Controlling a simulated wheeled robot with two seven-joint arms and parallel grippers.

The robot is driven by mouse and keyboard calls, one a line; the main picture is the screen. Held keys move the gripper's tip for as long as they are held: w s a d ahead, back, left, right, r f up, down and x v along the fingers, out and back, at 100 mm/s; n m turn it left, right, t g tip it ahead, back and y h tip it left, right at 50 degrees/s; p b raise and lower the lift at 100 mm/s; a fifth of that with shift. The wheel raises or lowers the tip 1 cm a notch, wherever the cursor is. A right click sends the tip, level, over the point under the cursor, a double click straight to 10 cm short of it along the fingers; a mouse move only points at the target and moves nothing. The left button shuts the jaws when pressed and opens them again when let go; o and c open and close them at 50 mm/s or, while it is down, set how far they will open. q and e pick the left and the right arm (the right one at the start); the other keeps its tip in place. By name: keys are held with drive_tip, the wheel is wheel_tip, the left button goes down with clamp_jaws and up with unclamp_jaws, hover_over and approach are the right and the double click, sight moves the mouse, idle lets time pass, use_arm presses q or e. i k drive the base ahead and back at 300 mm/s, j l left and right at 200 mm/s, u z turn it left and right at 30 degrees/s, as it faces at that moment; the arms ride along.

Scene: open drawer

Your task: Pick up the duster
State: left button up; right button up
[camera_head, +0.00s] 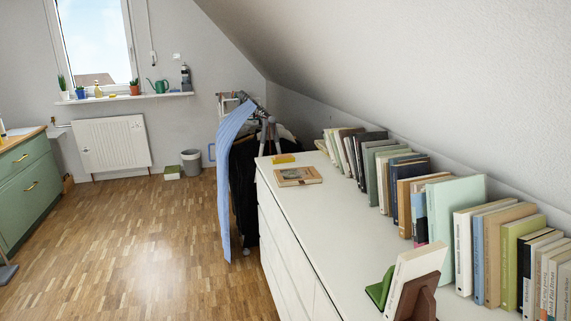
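No duster can be made out for certain. A small yellow-orange item (284,158) lies at the far end of the white dresser top; it is too small to tell what it is. A grey-blue object (6,271) stands on the floor at the left edge, cut off by the frame, and its kind is unclear. Neither of my grippers is in the head view.
The long white dresser (340,222) runs along the right under the sloped ceiling, with a row of books, a flat wooden frame (298,176) and a bookend (418,299). A green cabinet (28,190) stands left. Clothes hang beyond the dresser; the wooden floor (140,245) between is open.

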sight(284, 158)
drive_tip(key=i+j+z, duration=0.1)
drive_tip(key=i+j, duration=0.25)
drive_tip(key=i+j+z, duration=0.1)
drive_tip(key=i+j, duration=0.3)
drive_tip(key=i+j+z, duration=0.1)
drive_tip(key=i+j, duration=0.25)
drive_tip(key=i+j+z, duration=0.1)
drive_tip(key=i+j, duration=0.25)
drive_tip(key=i+j+z, duration=0.1)
drive_tip(key=i+j, duration=0.25)
drive_tip(key=j, duration=0.25)
drive_tip(key=i+j+z, duration=0.1)
drive_tip(key=i+j, duration=0.2)
drive_tip(key=j, duration=0.15)
